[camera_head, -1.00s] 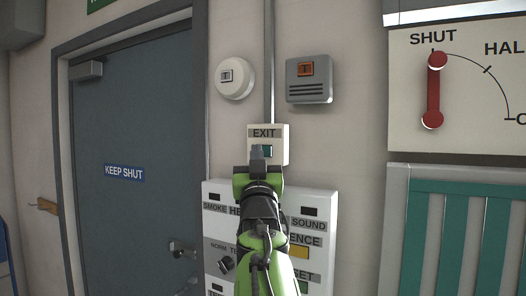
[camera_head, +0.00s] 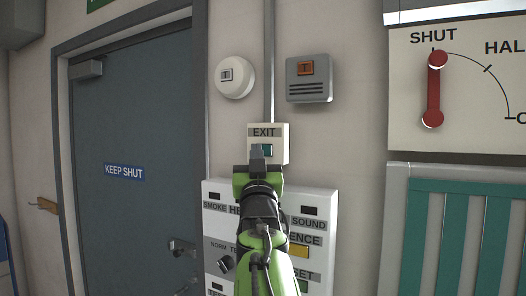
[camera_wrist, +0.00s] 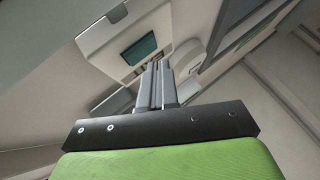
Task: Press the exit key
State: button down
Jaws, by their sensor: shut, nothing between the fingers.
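The exit key is a teal key (camera_head: 267,150) on a small cream box labelled EXIT (camera_head: 281,133), fixed to the wall right of the door. My gripper (camera_head: 258,149) is shut and empty. In the head view its tip overlaps the left part of the key, and the right part shows beside it. In the wrist view the teal key (camera_wrist: 139,48) sits on the box face just beyond and left of the shut fingertips (camera_wrist: 158,66). I cannot tell whether the tip touches it.
A white panel (camera_head: 327,207) with SMOKE, SOUND and other labels is below, partly hidden by my arm. A round white unit (camera_head: 236,87) and a grey box (camera_head: 309,91) are above. The blue-grey door (camera_head: 140,130) is left; a red lever (camera_head: 434,90) is right.

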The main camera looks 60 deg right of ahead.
jog(key=shift+d, duration=0.1)
dwell(0.7)
jog(key=shift+d, duration=0.4)
jog(key=shift+d, duration=0.3)
dwell(0.6)
jog(key=shift+a+b, duration=0.15)
jog(key=shift+b, duration=0.15)
jog(key=shift+a+b, duration=0.5)
jog(key=shift+a, duration=0.15)
jog(key=a+b, duration=0.2)
jog(key=a, duration=0.1)
jog(key=a+b, duration=0.1)
jog(key=a, duration=0.1)
jog(key=shift+s, duration=0.25)
